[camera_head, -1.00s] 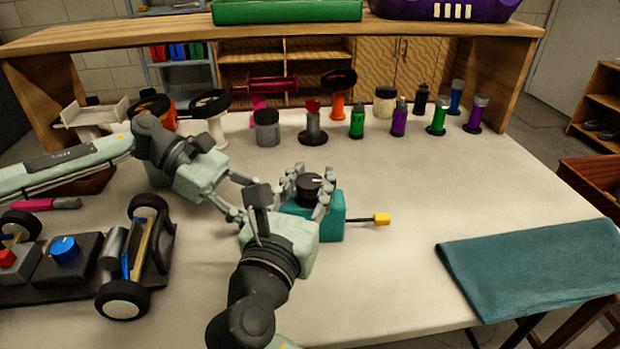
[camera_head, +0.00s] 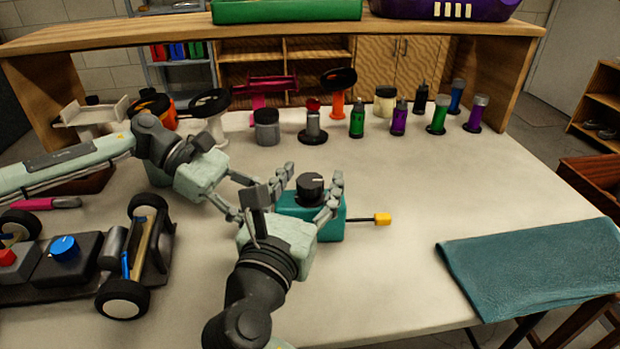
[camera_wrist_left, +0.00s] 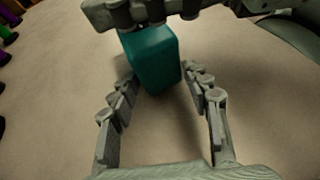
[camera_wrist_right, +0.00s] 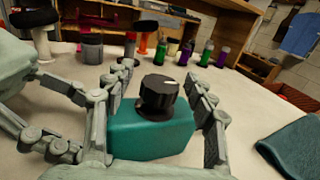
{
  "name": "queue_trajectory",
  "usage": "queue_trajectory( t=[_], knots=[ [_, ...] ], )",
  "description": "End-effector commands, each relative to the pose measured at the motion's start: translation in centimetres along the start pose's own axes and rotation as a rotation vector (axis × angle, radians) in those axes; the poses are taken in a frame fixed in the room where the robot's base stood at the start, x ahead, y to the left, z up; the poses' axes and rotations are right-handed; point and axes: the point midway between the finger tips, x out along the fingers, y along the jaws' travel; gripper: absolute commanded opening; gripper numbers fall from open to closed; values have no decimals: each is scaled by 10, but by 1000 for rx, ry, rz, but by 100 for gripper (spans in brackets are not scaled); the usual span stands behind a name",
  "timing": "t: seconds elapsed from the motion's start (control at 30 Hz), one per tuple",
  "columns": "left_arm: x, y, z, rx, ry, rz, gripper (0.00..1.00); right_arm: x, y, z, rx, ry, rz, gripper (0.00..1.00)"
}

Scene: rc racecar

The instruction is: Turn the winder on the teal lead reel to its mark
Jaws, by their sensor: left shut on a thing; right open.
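The teal lead reel (camera_head: 331,229) is a teal box standing on the table, with a round black winder (camera_head: 310,187) on top that carries a white line. A dark rod with a yellow tip (camera_head: 382,219) sticks out of its right side. My left gripper (camera_wrist_left: 160,77) is shut on the teal box, a finger at each side; the right arm partly covers this in the head view. My right gripper (camera_head: 313,181) is open around the winder. In the right wrist view its fingers stand apart from the winder (camera_wrist_right: 158,96), with the white line towards the upper right.
A racecar chassis (camera_head: 85,262) lies at the left. Several bottles, jars and stands line the back of the table, among them a green bottle (camera_head: 357,121). A folded teal cloth (camera_head: 535,265) lies at the right edge.

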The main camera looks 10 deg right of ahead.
Motion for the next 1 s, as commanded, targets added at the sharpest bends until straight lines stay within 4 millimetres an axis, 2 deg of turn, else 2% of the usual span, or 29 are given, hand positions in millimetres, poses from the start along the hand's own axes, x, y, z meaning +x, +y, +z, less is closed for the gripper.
queue_trajectory(
  t=[0.3,0.5,0.87,1.0],
  knots=[
    [-1,0,0,0,0,2,22,-50,0,-1,1,5,2,56],
    [-1,0,0,0,0,2,22,-69,0,0,0,2,1,56],
    [0,0,0,0,0,2,22,-71,0,0,-4,-3,4,56],
    [0,0,0,0,0,2,22,-60,10,7,-66,-72,76,56]
  ],
)
